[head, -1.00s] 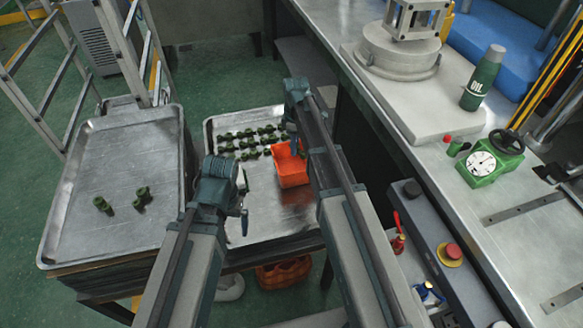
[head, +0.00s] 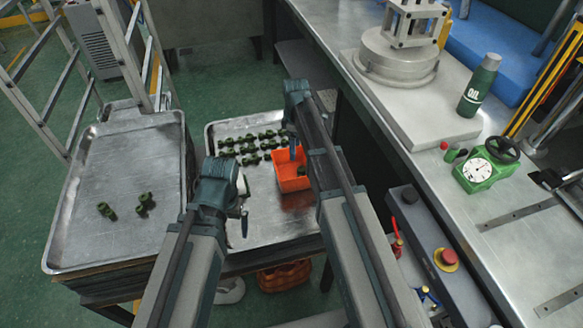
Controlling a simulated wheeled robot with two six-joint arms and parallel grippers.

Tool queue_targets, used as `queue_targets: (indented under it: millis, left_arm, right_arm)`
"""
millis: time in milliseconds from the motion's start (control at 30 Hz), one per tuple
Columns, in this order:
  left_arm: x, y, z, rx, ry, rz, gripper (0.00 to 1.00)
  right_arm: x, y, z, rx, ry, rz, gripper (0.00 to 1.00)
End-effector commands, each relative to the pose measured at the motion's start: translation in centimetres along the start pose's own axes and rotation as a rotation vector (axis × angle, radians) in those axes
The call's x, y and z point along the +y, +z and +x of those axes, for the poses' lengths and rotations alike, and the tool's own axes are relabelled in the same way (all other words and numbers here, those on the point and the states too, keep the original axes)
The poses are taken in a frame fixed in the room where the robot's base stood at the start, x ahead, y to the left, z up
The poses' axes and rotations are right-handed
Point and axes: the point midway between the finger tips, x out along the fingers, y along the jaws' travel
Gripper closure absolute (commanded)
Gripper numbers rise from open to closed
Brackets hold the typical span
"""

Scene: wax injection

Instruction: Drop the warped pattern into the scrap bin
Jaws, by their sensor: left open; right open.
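The orange scrap bin (head: 291,183) stands on the right-hand metal tray (head: 262,230). A dark green pattern (head: 301,171) shows inside the bin, partly hidden by my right arm; I cannot tell its shape. My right gripper (head: 292,153) points down at the bin's far side, open, with nothing seen between its fingers. My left gripper (head: 244,218) is open and empty over the right-hand tray, left of and nearer than the bin. Several green patterns (head: 250,143) lie in rows on that tray behind the bin.
Two green patterns (head: 144,204) lie on the left-hand tray (head: 110,170). The workbench (head: 425,170) at right carries an oil bottle (head: 480,85) and a green dial gauge (head: 486,168). An orange basket (head: 285,275) sits below the trays. A ladder-like rack (head: 90,60) stands at far left.

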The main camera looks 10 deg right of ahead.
Motion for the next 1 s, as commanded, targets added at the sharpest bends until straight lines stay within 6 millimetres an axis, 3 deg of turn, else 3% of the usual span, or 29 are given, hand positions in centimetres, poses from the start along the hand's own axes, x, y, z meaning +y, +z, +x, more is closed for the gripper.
queue_targets:
  millis: [33, 600, 800, 1000]
  left_arm:
    - [-0.1, 0.1, -1.3, 0.000, 0.000, 0.000, 0.00]
    - [-0.9, 0.6, -9.8, 0.000, 0.000, 0.000, 0.00]
    - [-1.1, 0.7, -11.5, 0.000, 0.000, 0.000, 0.00]
    - [-1.1, 0.7, -11.6, 0.000, 0.000, 0.000, 0.00]
  right_arm:
    - [0.0, 0.0, -1.4, 0.000, 0.000, 0.000, 0.27]
    - [0.0, 0.0, -9.9, 0.000, 0.000, 0.000, 0.27]
    - [0.0, 0.0, -11.6, 0.000, 0.000, 0.000, 0.27]
    - [0.0, 0.0, -11.7, 0.000, 0.000, 0.000, 0.27]
